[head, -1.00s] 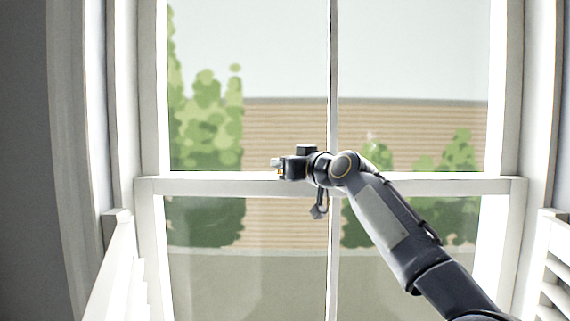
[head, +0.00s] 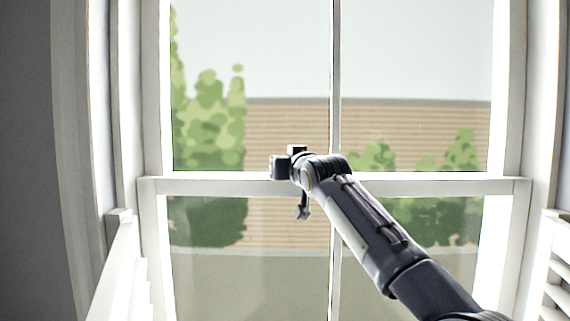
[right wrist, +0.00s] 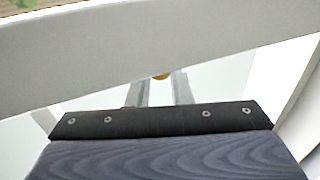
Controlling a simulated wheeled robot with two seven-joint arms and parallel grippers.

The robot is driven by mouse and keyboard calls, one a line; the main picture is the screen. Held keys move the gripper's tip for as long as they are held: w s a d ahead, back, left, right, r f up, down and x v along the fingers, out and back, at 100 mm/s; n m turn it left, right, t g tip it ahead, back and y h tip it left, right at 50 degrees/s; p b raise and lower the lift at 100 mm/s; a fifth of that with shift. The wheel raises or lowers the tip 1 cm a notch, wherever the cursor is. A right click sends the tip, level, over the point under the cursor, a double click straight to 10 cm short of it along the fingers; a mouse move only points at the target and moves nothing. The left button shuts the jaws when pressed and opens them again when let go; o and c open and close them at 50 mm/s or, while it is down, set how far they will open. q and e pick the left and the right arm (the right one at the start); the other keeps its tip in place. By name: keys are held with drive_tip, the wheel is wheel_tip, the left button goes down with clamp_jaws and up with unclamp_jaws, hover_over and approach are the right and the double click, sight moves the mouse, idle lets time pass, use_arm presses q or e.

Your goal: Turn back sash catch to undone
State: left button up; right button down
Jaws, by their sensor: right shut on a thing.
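The sash catch shows only as a small brass-coloured piece (right wrist: 161,76) in the right wrist view, between the tips of my right gripper (right wrist: 160,86). The gripper's two grey fingers are shut on it, against the white meeting rail (right wrist: 150,50). Most of the catch is hidden, so I cannot tell its angle. In the head view my right gripper (head: 277,168) is at the meeting rail (head: 400,187), left of the central glazing bar. There its dark body hides the fingertips and the catch. My left gripper is not in view.
The tall white sash window has an upper pane (head: 420,60) and a lower pane (head: 260,275). White louvred shutters stand at the lower left (head: 118,270) and lower right (head: 555,270). Trees and a slatted wall show outside.

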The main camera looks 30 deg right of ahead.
drive_tip(key=c, duration=1.3)
unclamp_jaws()
drive_tip(key=shift+s, duration=0.1)
drive_tip(key=shift+s+f+b, duration=0.15)
drive_tip(key=shift+s+b, duration=0.2)
drive_tip(key=shift+b, duration=0.05)
drive_tip(key=s+b, duration=0.1)
drive_tip(key=s, duration=0.2)
drive_tip(key=s+a+b, duration=0.1)
drive_tip(key=s+b, duration=0.1)
drive_tip(key=s, duration=0.1)
drive_tip(key=shift+s+a, duration=0.15)
drive_tip(key=shift+s, duration=0.25)
